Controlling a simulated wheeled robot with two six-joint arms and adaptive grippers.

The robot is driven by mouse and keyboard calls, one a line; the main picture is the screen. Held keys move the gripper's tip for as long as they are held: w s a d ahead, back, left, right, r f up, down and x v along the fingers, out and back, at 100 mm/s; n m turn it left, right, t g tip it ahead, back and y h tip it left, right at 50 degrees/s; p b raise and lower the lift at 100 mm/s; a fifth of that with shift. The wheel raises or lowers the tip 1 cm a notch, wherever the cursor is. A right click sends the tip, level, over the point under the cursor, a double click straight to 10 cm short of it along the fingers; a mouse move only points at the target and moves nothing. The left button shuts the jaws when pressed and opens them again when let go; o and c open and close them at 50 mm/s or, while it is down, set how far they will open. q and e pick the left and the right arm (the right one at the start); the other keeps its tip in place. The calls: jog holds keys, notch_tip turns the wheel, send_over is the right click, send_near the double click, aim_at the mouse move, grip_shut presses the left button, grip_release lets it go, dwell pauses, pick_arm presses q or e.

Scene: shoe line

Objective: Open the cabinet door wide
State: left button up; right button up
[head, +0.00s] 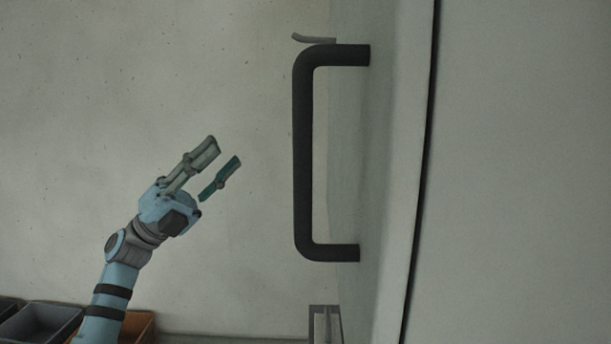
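The cabinet door (370,150) is a pale grey-green panel seen at a steep angle on the right half of the head view. A black bar handle (303,155) stands out from it to the left, running vertically with a bend at top and bottom. My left gripper (225,151) is left of the handle, clearly apart from it in the picture. Its two fingers are spread, point up and to the right, and hold nothing. How far the door stands open cannot be told from this view. My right gripper is not in view.
A dark vertical gap (424,150) runs between the door's pale edge and a plain grey panel (520,170) at right. Grey and orange bins (45,322) sit at the bottom left. A grey upright piece (325,322) stands below the handle. A plain wall (100,90) lies behind.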

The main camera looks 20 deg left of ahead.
pick_arm(q)
jog(key=s+d+r+m+g+y, duration=0.1)
jog(key=s+d+r+m+g, duration=0.15)
jog(key=s+m+g, duration=0.2)
jog(key=s+d+r+m+g, duration=0.1)
jog(key=s+r+m+g, duration=0.3)
jog(key=s+m, duration=0.2)
jog(key=m+y, duration=0.5)
jog(key=y, duration=0.1)
send_near(295, 151)
jog(key=d, duration=1)
jog(key=shift+w+d+f+p, duration=0.15)
jog(key=shift+w+d+p, duration=0.1)
jog(key=shift+w+p, duration=0.15)
jog(key=shift+w, duration=0.1)
grip_shut()
